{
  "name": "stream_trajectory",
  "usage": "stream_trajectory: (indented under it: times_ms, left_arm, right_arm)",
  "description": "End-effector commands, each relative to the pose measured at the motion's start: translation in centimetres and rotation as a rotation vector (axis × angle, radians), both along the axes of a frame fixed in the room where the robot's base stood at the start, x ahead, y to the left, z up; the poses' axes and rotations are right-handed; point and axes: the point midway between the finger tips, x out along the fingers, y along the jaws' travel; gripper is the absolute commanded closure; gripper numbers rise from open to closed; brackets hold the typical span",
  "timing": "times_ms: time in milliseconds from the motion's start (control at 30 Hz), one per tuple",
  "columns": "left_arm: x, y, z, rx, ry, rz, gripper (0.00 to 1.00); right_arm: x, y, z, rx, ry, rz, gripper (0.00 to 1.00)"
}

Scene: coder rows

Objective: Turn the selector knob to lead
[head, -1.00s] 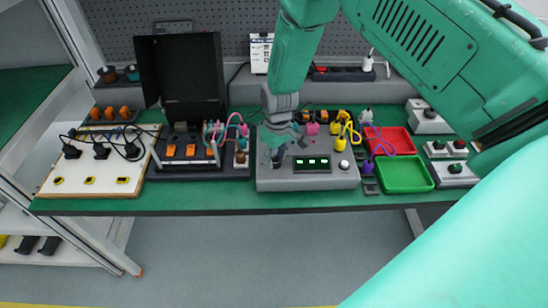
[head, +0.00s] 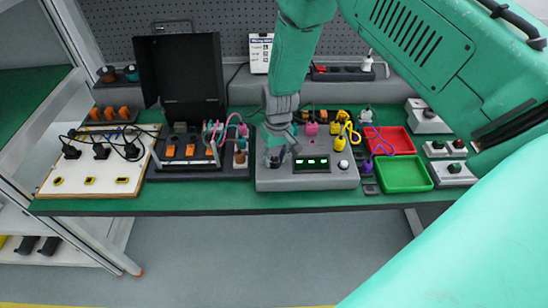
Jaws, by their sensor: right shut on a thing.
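A grey control box (head: 315,181) sits on the green bench, with a small dark display (head: 311,163) showing green marks and a round white button (head: 343,164) at its right. My right gripper (head: 275,158) points down over the left part of the box's top face, left of the display. It is shut on the selector knob, which is mostly hidden by the fingers, so I cannot read its setting. My left gripper is not in view.
A red tray (head: 397,140) and a green tray (head: 404,174) lie right of the box. An open black case (head: 184,80) with coloured cables stands left, beside a white board (head: 98,171). Switch boxes (head: 455,173) stand far right.

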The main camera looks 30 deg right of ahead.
Motion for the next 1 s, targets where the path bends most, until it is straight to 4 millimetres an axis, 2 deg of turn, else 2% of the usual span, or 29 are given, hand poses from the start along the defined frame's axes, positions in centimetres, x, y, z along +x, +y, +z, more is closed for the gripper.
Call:
stream_trajectory:
  times_ms: [167,200,233,533,667,767,1000]
  left_arm:
    - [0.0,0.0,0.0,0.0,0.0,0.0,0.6]
    - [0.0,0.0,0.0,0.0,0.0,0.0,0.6]
    - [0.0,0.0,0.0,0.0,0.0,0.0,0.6]
    - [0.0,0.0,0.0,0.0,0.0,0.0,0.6]
    - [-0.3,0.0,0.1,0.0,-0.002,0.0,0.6]
    - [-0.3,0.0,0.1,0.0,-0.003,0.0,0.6]
    - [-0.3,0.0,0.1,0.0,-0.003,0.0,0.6]
  right_arm:
    - [0.0,0.0,-0.1,0.0,0.001,0.001,1.0]
    - [-0.1,0.0,-0.1,0.0,0.001,0.001,0.61]
    - [-0.1,0.0,-0.1,0.0,0.001,0.001,0.51]
    - [0.0,0.0,0.0,0.0,0.001,0.001,0.51]
    - [0.1,0.0,0.9,0.001,-0.001,0.002,0.51]
    - [0.1,-0.1,2.4,0.001,-0.002,0.002,0.51]
    - [0.1,-0.4,7.6,0.001,-0.002,0.001,0.51]
